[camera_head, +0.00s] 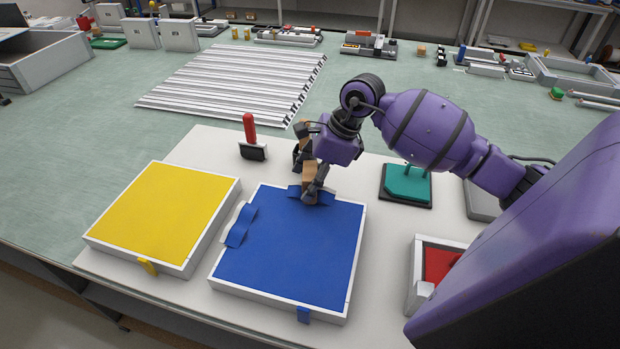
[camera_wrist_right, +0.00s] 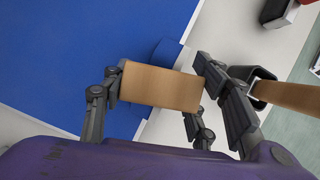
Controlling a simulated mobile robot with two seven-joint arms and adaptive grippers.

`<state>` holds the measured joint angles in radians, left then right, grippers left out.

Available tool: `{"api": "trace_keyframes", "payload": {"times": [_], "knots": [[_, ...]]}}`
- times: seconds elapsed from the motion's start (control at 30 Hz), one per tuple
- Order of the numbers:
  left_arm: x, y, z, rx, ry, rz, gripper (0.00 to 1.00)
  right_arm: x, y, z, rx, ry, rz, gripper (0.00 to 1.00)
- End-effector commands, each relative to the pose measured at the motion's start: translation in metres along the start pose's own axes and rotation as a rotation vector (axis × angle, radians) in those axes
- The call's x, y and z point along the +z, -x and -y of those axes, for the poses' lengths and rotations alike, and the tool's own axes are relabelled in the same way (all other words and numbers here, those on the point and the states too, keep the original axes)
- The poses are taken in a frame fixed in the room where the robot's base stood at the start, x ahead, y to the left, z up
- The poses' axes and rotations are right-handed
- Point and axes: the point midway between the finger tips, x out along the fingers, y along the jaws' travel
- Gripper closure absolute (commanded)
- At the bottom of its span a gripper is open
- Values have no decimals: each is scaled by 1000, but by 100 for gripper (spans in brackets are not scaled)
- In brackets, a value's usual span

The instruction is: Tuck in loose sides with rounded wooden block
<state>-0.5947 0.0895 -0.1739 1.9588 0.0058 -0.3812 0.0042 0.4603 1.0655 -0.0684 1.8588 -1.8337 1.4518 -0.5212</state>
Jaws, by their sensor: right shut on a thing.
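My right gripper (camera_head: 308,180) is shut on a wooden block (camera_head: 309,172) at the far edge of the blue panel (camera_head: 290,250). In the wrist view the block (camera_wrist_right: 160,87) sits between the fingers, over a blue flap (camera_wrist_right: 163,54) at the panel's edge. I cannot tell whether the block touches the flap. In the head view this far flap (camera_head: 295,192) is partly hidden by the gripper. Another blue flap (camera_head: 240,226) bulges over the left side of the white frame (camera_head: 270,302). My left gripper is not in view.
A yellow panel (camera_head: 160,215) in a white frame stands left. A red-handled tool (camera_head: 250,135) stands behind. A teal block (camera_head: 405,183) and a red-lined box (camera_head: 438,262) are right. Another wooden piece (camera_wrist_right: 285,95) shows beside the gripper in the wrist view. White slats (camera_head: 235,80) lie farther back.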

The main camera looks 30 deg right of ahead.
Motion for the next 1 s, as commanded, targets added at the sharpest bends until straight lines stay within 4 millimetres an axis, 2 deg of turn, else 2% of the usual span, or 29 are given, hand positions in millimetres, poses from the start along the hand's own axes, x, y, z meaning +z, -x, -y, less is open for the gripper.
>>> {"api": "trace_keyframes", "payload": {"times": [1.0], "knots": [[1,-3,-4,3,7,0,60,-4,-10,0,1,0,-1,67]]}}
